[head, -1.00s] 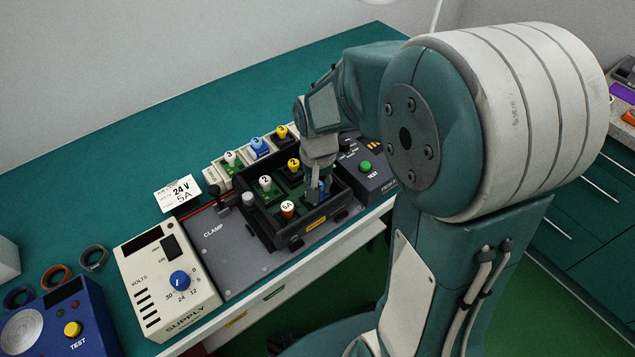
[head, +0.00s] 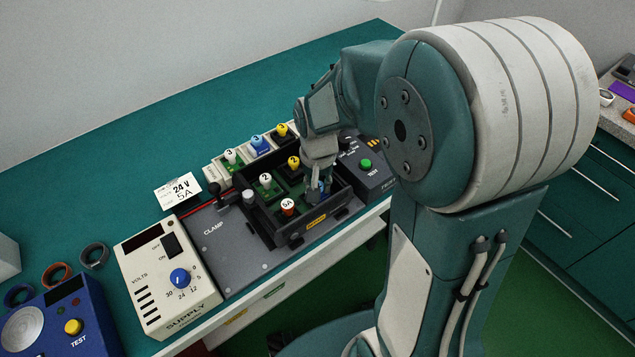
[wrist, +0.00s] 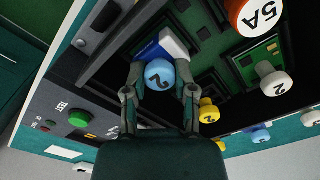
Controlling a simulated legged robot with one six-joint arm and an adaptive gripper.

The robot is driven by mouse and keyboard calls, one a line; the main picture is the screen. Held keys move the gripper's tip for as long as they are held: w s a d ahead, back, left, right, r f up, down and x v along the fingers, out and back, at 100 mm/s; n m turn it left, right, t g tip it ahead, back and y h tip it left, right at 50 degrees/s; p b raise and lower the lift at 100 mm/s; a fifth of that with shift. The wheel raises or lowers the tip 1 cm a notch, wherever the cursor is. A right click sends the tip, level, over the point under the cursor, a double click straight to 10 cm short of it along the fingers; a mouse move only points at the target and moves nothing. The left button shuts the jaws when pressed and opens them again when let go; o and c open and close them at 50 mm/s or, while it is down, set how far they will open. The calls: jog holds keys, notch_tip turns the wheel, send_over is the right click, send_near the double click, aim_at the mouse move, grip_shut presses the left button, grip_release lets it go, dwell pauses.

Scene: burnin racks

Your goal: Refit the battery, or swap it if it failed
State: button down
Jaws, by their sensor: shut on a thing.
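My gripper (head: 318,184) reaches down into the right front part of a dark open case (head: 297,236). It is shut on a blue-capped module marked 2 (wrist: 160,74); in the wrist view the cap lies between both fingers, with a white-and-blue body behind it. In the head view the fingers mostly hide this module. I cannot tell whether it is fully seated. In the case are a white-capped module marked 2 (head: 265,178), a yellow-capped module (head: 293,162) and a red-and-white 5A plug (head: 288,206).
Behind the case stand spare modules with white (head: 229,156), blue (head: 258,144) and yellow (head: 282,131) caps. A test box with a green button (head: 366,163) is close on the right. A clamp lever (head: 216,190), supply (head: 165,285), 24 V 5A card (head: 178,191) and blue tester (head: 70,325) are left.

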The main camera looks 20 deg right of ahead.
jog(key=shift+c, duration=1.7)
grip_release()
jog(key=shift+r, duration=0.1)
jog(key=shift+r, duration=2.45)
jog(key=shift+r, duration=2)
